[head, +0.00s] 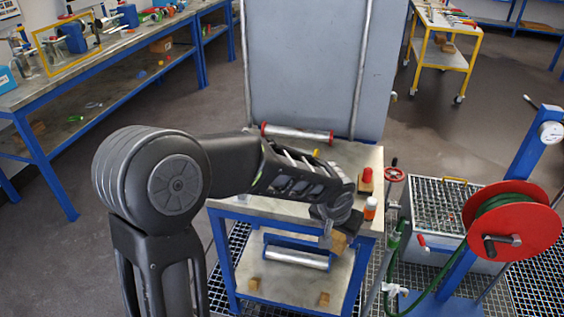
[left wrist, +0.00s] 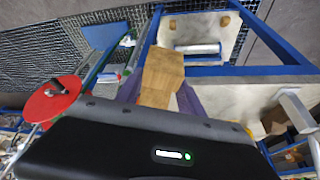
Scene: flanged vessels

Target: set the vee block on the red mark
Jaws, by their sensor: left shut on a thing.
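My left gripper (head: 328,232) reaches over the front right corner of the small blue-framed table (head: 228,207). It is shut on a tan wooden block, likely the vee block (head: 338,243). In the left wrist view the block (left wrist: 162,76) sits between the two purplish fingers (left wrist: 160,98), its long end pointing away from the gripper. In the head view it shows below the gripper at the table's front edge; the gripper hides part of it. I cannot make out a red mark on the table for certain; the arm covers part of the top. My right gripper is not in view.
A metal cylinder with red ends (head: 297,133) lies at the table's back. A red-topped piece (head: 366,177) and an orange-and-white bottle (head: 370,208) stand near its right edge. A red handwheel (head: 394,175) and red hose reel (head: 513,221) are to the right.

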